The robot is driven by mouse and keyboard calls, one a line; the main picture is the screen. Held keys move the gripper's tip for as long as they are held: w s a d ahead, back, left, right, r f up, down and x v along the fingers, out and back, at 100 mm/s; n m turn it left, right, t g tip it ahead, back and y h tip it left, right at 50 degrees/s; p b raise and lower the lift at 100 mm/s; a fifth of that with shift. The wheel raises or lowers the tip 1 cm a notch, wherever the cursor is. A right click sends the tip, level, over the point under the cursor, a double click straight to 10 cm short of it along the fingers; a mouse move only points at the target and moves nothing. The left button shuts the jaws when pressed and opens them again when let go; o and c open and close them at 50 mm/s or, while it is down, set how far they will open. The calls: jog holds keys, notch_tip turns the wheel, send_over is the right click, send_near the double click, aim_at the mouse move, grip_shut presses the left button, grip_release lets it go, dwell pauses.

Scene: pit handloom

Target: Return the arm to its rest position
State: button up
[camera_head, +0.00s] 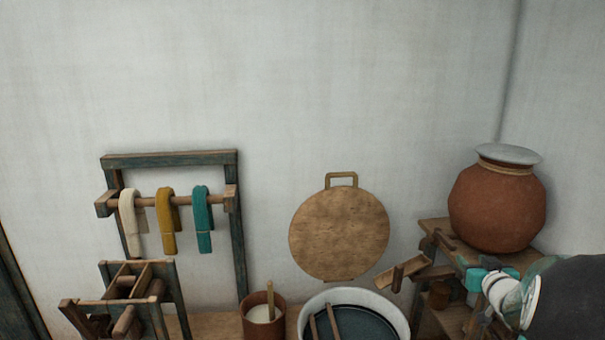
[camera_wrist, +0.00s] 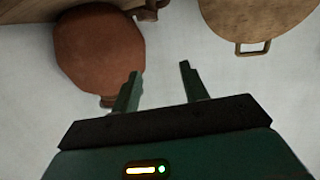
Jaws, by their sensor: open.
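My gripper (camera_wrist: 160,68) is open in the wrist view, with its two dark green fingers apart and nothing between them. Behind the fingers is the pale wall. In the head view my arm comes in at the lower right, in front of the wooden stand and below the clay pot (camera_head: 497,208). The gripper's fingers cannot be made out clearly there.
The pot, with a pale lid (camera_head: 509,154), stands on a wooden stand (camera_head: 436,228). A round board (camera_head: 339,234) hangs on the wall. A yarn rack (camera_head: 170,160) holds three hanks at left. A white-rimmed basin (camera_head: 401,316) and a brown bucket (camera_head: 262,328) are below. The upper wall is clear.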

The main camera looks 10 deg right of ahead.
jog(key=s+a+r+g, duration=0.1)
jog(key=a+r+g, duration=0.15)
jog(key=a, duration=0.65)
jog(key=s+a+r+g, duration=0.15)
jog(key=a+r, duration=0.25)
jog(key=a, duration=0.6)
jog(key=s+a+f+n+g+y, duration=0.1)
jog(key=s+a+f+g+y, duration=0.1)
jog(key=s+a, duration=0.7)
jog(key=s+a+f+n+g+y, duration=0.2)
jog(key=s+a+g+y, duration=0.1)
jog(key=s+a, duration=0.6)
jog(key=a, duration=0.4)
jog(key=shift+s+a, duration=0.15)
jog(key=shift+a, duration=0.25)
